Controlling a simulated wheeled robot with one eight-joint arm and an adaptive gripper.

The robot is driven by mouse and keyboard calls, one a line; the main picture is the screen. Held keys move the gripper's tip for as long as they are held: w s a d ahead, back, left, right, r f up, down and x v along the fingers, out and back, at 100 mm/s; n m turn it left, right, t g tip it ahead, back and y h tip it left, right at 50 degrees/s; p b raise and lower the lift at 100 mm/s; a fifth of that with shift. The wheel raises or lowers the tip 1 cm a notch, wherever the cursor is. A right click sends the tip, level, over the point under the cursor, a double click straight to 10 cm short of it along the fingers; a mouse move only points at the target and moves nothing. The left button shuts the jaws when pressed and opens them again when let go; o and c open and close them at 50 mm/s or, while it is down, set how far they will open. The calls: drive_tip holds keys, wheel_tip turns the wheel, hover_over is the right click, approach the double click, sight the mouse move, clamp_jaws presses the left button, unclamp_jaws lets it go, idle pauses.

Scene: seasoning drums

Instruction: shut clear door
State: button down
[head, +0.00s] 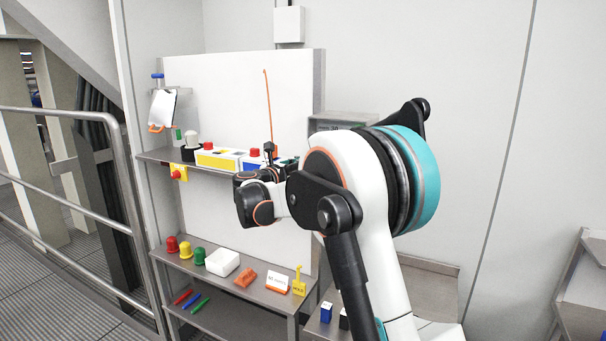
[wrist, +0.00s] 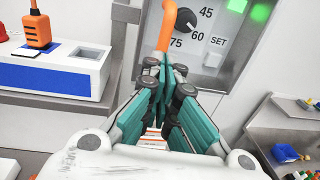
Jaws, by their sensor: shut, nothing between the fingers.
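I cannot make out the clear door for certain in either view. A grey metal panel (wrist: 212,38) shows in the wrist view, with a black dial (wrist: 186,20) marked 45, 60 and 75, a SET button and lit green squares. A grey box (head: 345,123) on the wall shows in the head view, partly hidden by my arm. My gripper (wrist: 160,80) has teal fingers, shut and empty, just below and in front of the dial panel. In the head view, my arm hides most of the gripper.
A curved orange piece (wrist: 168,25) rises behind my fingertips. A blue-and-white box (wrist: 62,68) stands left of them. The upper shelf (head: 160,155) holds several devices; the lower shelf (head: 225,285) holds coloured caps, a white tray and signs. A railing (head: 125,165) stands at left.

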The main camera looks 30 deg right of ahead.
drive_tip(key=shift+w+d, duration=0.5)
drive_tip(key=shift+w, duration=0.3)
drive_tip(key=shift+s+b, duration=0.1)
drive_tip(key=shift+b, duration=0.2)
